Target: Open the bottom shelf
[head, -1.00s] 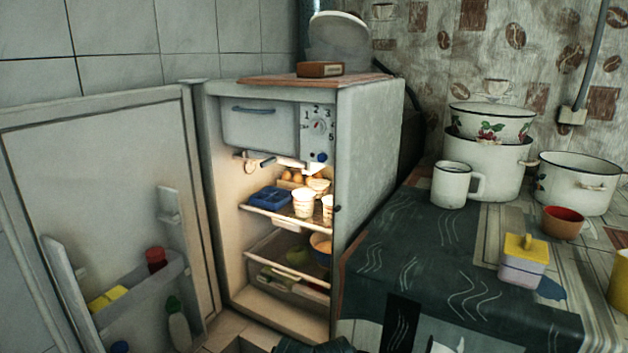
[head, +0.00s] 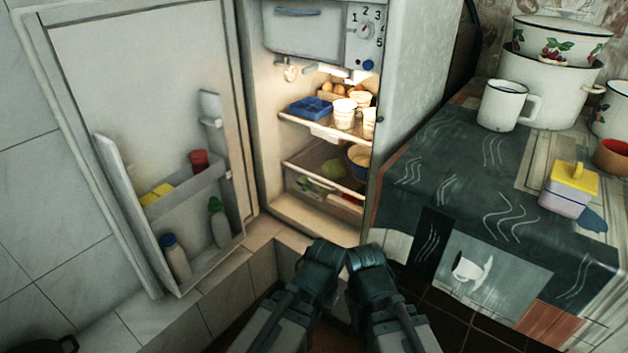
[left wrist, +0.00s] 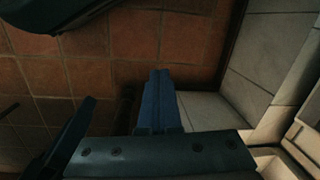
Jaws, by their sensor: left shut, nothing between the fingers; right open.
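The fridge (head: 410,70) stands with its door open to the left. Its bottom shelf (head: 300,183) is a clear-fronted drawer low inside, pushed in, with green and orange things in or above it. Part of its right side is hidden by the fridge wall. My left gripper (head: 325,256) and right gripper (head: 368,262) are side by side below and in front of the fridge, apart from the drawer. The right one is open and empty, though its fingertips are hard to make out. In the left wrist view the left gripper (left wrist: 158,98) is shut and empty above the floor.
The open door (head: 130,100) holds bottles and a red jar in its rack. A tiled ledge (head: 225,295) runs under the door. A cloth-covered table (head: 460,190) with pots and a mug (head: 503,105) stands close on the right. An upper shelf (head: 320,128) carries cups and a blue box.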

